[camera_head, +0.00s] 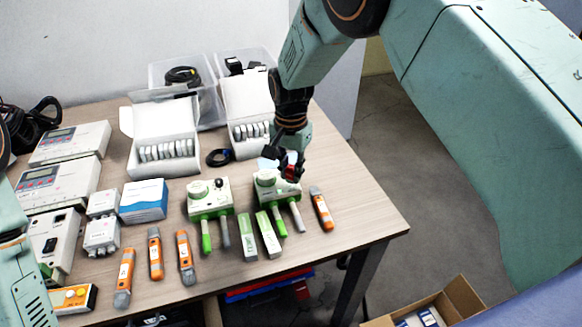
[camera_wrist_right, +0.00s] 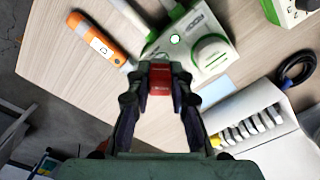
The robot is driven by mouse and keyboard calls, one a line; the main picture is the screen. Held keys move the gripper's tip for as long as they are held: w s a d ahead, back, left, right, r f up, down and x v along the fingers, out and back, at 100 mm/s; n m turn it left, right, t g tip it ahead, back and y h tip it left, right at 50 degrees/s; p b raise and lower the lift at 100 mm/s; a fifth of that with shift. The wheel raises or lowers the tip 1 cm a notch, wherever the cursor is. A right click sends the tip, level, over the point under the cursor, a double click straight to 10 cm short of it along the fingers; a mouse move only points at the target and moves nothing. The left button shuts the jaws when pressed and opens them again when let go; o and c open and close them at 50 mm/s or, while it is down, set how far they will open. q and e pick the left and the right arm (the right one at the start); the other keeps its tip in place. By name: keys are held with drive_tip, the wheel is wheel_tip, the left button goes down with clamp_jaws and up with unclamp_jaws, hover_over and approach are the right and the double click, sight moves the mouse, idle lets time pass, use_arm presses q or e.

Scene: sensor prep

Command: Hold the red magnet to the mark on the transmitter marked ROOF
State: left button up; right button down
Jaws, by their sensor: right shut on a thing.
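My right gripper (camera_head: 287,170) is shut on the red magnet (camera_head: 291,173). The magnet (camera_wrist_right: 160,80) also shows between the fingertips (camera_wrist_right: 160,88) in the right wrist view. In the head view it is beside the top right part of the right-hand white and green transmitter (camera_head: 266,193). That transmitter (camera_wrist_right: 205,62) has a round cap and a small green-ringed circle on its face in the right wrist view. The magnet looks close to its edge; I cannot tell whether they touch. A second transmitter (camera_head: 197,207) stands to the left. I cannot read ROOF on either. My left gripper is out of view.
Orange handheld tools (camera_head: 321,209) lie along the table's front and right. White boxes of small parts (camera_head: 151,125) and a black cable coil (camera_head: 219,158) are behind. Grey-white instruments (camera_head: 58,186) fill the left. The table's right corner (camera_head: 375,225) is clear.

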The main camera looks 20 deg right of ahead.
drive_tip(key=shift+d+f, duration=0.1)
idle(0.4)
drive_tip(key=shift+w+p, duration=0.1)
drive_tip(key=shift+p, duration=0.2)
drive_tip(key=shift+f, duration=0.85)
idle(1.4)
drive_tip(key=shift+r, duration=0.1)
idle(2.0)
drive_tip(key=shift+r+p, duration=3)
drive_tip(key=shift+r, duration=0.5)
drive_tip(key=shift+f, duration=0.25)
